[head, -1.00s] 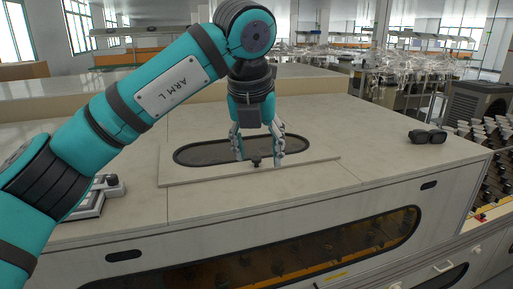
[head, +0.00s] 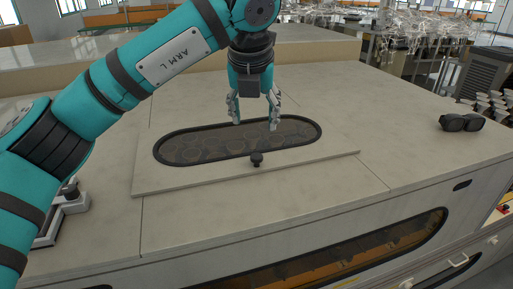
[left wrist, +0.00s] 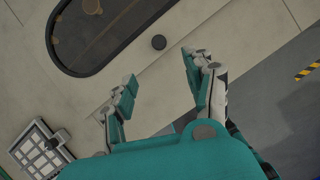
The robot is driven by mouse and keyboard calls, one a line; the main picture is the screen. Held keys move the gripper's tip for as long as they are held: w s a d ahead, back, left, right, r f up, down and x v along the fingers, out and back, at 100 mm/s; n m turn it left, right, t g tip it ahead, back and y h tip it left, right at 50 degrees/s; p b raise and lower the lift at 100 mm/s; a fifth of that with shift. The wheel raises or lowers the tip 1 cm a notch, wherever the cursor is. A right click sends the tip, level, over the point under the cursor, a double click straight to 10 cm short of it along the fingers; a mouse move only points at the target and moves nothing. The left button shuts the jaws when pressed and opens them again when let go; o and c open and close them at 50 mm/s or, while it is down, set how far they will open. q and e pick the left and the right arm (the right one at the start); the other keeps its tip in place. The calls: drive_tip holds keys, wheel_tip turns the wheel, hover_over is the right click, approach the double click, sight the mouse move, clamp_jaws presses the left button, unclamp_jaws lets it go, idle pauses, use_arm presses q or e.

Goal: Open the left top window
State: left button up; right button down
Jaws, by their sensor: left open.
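The top window (head: 200,148) is a dark oval pane with a black rim, set in a pale panel (head: 165,181) on the cabinet top. A small black knob (head: 257,159) stands on the panel at the pane's near edge. The window (left wrist: 100,30) and knob (left wrist: 158,42) also show in the left wrist view. My left gripper (head: 254,123) is open and empty, raised above the far part of the window, behind the knob. In the left wrist view its fingers (left wrist: 158,80) are spread, with the knob beyond the fingertips. My right gripper is out of view.
Dark goggles (head: 461,122) lie on the cabinet top at the right. A keypad-like device (head: 66,211) sits at the left, partly behind my arm. An amber oval window (head: 340,255) is in the cabinet front. The top around the panel is clear.

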use_arm(q)
drive_tip(key=p, duration=0.2)
approach(256, 156)
drive_tip(key=p+x, duration=0.2)
drive_tip(key=x, duration=0.5)
drive_tip(key=shift+w+d+f, duration=0.1)
drive_tip(key=shift+w+f, duration=0.1)
drive_tip(key=shift+f, duration=0.1)
drive_tip(key=shift+w+f, duration=0.25)
drive_tip(key=shift+f, duration=0.2)
clamp_jaws()
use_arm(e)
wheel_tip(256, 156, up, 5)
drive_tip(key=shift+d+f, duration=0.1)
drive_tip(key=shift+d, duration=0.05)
